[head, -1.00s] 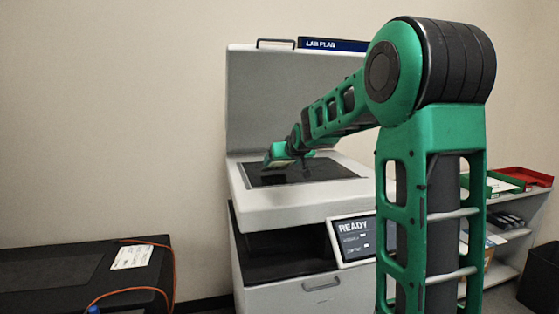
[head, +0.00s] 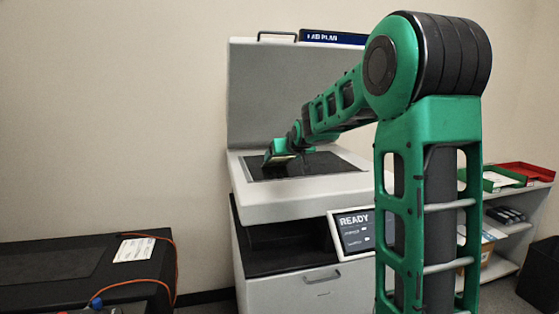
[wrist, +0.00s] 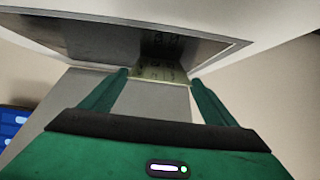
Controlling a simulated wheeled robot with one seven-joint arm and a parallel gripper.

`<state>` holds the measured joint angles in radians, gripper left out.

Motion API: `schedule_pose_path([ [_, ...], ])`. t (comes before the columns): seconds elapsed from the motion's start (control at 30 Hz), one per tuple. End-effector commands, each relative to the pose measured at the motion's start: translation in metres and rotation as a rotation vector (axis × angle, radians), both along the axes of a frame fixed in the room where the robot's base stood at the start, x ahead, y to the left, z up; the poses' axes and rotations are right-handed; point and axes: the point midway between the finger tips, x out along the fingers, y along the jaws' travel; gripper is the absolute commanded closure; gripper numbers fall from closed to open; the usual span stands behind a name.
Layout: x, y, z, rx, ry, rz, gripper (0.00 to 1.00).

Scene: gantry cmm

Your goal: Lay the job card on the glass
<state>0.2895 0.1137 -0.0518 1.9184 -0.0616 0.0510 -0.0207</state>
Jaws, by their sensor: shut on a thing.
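The copier-like machine (head: 285,203) stands with its lid (head: 285,90) raised and its dark glass (head: 335,164) uncovered. My gripper (head: 283,157) is over the left part of the glass in the head view. In the wrist view, my gripper (wrist: 158,78) is shut on a pale yellowish card (wrist: 160,73), the job card, held between the fingertips. Dark glass (wrist: 85,42) spreads behind and to the left of the card. I cannot tell whether the card touches the glass. Most of the card is small or dark in the head view.
A screen reading READY (head: 354,232) is on the machine's front. A dark bench (head: 60,270) with a white paper (head: 134,249) and an orange cable is at left. A shelf with a green tray (head: 503,179) and a red tray (head: 527,172) is at right, partly behind my arm.

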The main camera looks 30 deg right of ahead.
Motion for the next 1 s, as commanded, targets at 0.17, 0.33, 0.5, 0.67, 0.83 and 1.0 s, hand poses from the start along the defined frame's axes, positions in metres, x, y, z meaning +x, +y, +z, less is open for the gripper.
schedule_pose_path([
  [0.17,0.0,0.0,0.0,0.0,0.0,0.0,0.05],
  [0.33,0.0,0.0,0.0,0.0,0.0,0.0,0.0],
  [0.5,-0.003,0.001,0.002,0.0,-0.001,0.0,0.0],
  [0.67,-0.018,0.006,0.012,-0.001,-0.002,0.0,0.0],
  [0.83,-0.042,0.013,0.027,0.0,-0.003,0.001,0.0],
  [1.0,-0.065,0.02,0.041,-0.001,-0.002,0.001,0.0],
])
